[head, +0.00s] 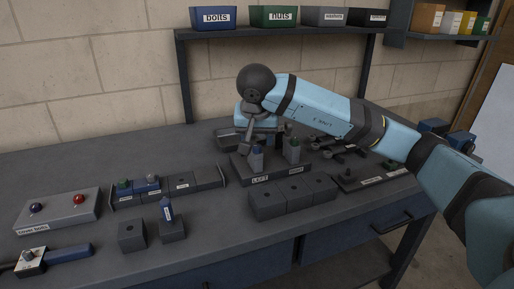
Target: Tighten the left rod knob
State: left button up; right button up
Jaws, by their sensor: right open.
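A dark base block (276,173) stands on the workbench, with labels on its front that read LEFT and RIGHT. The left rod (257,160) stands upright on the left part of the block, with a grey-blue lower body. Its top is hidden by my gripper, so I cannot make out its knob. The right rod (292,151) stands beside it with a greenish top. My right gripper (261,138) points down just above the left rod. Its jaws are open; whether they touch the knob is not clear. My left gripper is not in view.
Grey blocks (293,198) stand in front of the base. Left are a rack (181,181), a blue-topped piece (167,211), a two-button box (58,210) and a blue-handled item (68,253). Tools lie to the right. Labelled bins (273,17) sit on the shelf behind.

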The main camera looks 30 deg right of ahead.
aim_at(257, 149)
jog(key=shift+x, duration=1.2)
jog(key=shift+w+f, duration=0.1)
jog(key=shift+f, duration=0.15)
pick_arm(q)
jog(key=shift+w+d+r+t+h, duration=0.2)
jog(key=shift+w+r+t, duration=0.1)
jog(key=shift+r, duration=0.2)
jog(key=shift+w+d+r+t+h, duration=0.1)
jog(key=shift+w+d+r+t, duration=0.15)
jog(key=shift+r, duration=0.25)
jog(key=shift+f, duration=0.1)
pick_arm(e)
jog(key=shift+c, duration=0.4)
